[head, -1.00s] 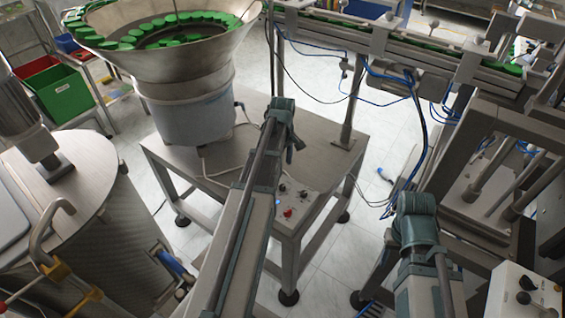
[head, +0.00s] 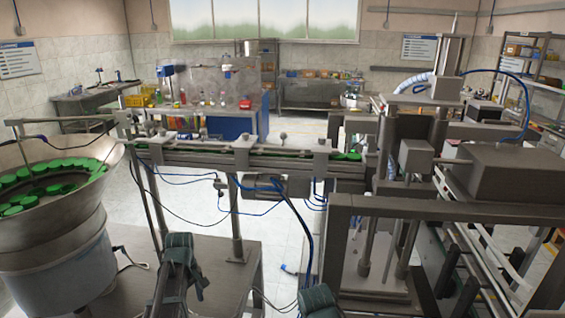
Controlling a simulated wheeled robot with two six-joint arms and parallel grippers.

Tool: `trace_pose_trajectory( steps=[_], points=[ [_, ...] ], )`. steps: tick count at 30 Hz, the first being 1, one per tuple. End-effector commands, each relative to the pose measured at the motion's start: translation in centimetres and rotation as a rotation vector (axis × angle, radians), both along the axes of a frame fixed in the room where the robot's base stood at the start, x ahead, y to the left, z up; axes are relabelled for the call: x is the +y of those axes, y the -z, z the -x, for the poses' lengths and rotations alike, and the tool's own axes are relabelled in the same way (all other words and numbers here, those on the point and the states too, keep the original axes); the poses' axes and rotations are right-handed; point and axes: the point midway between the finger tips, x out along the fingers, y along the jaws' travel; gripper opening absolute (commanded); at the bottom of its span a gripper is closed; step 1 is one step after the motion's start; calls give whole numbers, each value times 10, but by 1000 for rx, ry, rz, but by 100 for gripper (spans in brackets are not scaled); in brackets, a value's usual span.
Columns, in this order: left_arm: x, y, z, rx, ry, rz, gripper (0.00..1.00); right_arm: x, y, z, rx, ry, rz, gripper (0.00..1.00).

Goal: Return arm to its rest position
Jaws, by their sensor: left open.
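My left arm comes up from the bottom edge, left of centre, in the head view, with its teal joint on top. My left gripper (head: 198,285) shows only small and partly hidden beside that arm, in front of the steel table; it is open and I see nothing held in it. Of my right arm only the teal joint shows at the bottom edge, near the centre. My right gripper is outside the picture.
The feeder bowl (head: 50,215) with green caps (head: 38,190) stands at the left. The steel table (head: 225,255) lies beyond my left arm. The cap conveyor (head: 265,162) crosses the middle. A metal machine frame (head: 440,212) fills the right side.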

Motion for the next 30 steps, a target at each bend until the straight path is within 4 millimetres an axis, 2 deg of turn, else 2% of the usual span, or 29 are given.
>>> trace_pose_trajectory(
  steps=[1,6,9,12,15,19,30],
  points=[
    [-34,0,14,6,121,-5,63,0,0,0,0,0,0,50],
    [-133,-1,56,35,596,-24,63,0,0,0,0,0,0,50],
    [-178,-1,85,52,857,-35,63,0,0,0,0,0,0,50],
    [-211,-1,111,67,1077,-43,63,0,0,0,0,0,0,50],
    [-233,-1,132,79,1244,-50,63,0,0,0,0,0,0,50],
    [-248,-2,147,90,1373,-56,63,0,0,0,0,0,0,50],
    [-253,-2,151,94,1420,-57,63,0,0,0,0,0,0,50]
  ],
)
